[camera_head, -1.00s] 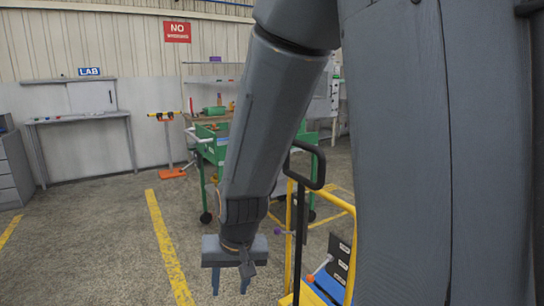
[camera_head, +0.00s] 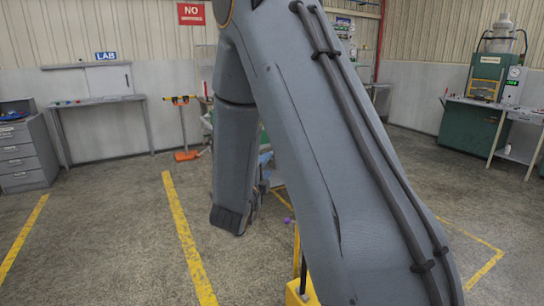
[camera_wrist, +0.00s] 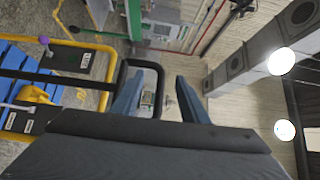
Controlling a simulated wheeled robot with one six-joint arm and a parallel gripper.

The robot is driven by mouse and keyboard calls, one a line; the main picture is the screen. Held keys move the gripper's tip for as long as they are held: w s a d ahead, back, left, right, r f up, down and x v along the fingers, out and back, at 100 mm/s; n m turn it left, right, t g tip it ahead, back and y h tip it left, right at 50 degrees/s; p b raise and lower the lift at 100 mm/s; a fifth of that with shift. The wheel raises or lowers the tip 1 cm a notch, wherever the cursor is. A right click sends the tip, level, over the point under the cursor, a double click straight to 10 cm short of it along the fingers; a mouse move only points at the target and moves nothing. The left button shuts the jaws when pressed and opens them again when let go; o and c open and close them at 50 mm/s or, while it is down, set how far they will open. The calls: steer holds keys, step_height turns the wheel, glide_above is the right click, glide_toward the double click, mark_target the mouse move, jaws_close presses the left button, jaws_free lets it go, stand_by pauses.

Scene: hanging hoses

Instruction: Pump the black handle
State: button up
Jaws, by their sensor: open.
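In the wrist view my gripper (camera_wrist: 158,78) is open, its two blue-grey fingers spread apart. The black handle (camera_wrist: 70,79) is a dark bar ending in a rounded loop. In the picture the left finger overlaps the loop's opening, and the loop's far side (camera_wrist: 160,82) shows between the fingers. I cannot tell the depth or whether they touch. In the head view my own arm hides my gripper and the handle loop.
The wrist view shows a yellow frame (camera_wrist: 85,45), blue slats (camera_wrist: 12,62) and a purple knob (camera_wrist: 44,40) beside the handle. In the head view a grey drawer cabinet (camera_head: 22,155), a lab table (camera_head: 98,100) and a green press (camera_head: 485,75) stand back. Floor at left is clear.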

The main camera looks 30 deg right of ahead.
steer(key=p+x, duration=0.2)
steer(key=x, duration=0.5)
steer(key=shift+w+d, duration=0.1)
steer(key=shift+w, duration=0.05)
jaws_close()
steer(key=c, duration=0.9)
jaws_free()
steer(key=o, duration=0.9)
steer(key=b+v, duration=0.2)
steer(key=v, duration=0.6)
